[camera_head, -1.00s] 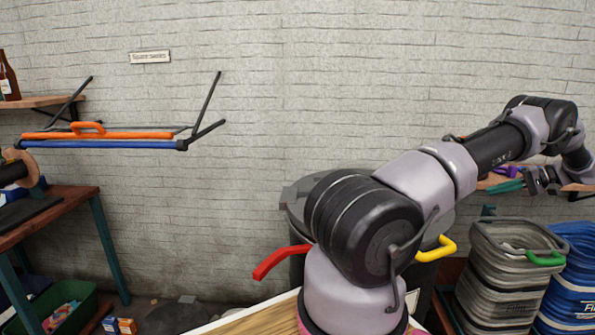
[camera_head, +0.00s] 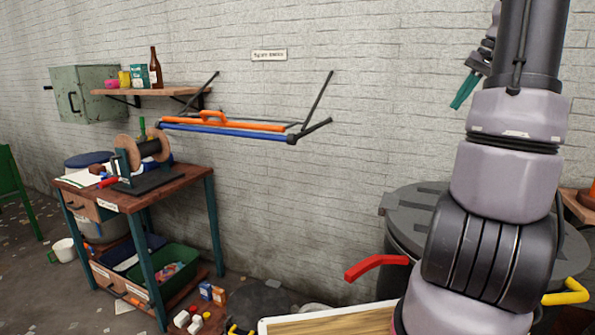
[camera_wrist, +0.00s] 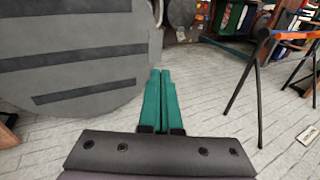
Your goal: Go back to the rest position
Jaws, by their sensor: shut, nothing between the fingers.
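My gripper (camera_head: 465,90) has teal fingers. In the head view it hangs high at the upper right, in front of the white brick wall, beside my raised arm. In the wrist view its two teal fingers (camera_wrist: 160,100) lie side by side, touching, with nothing between them. My gripper is shut and empty. My arm stands nearly upright at the right of the head view and hides part of the grey bin behind it.
A grey lidded bin (camera_head: 412,217) stands behind my arm. A wooden workbench (camera_head: 195,176) with a cable spool (camera_head: 148,150) is at the left. Above it are a wall shelf (camera_head: 125,91) and a rack with orange and blue bars (camera_head: 235,131). Brick wall lies clear between.

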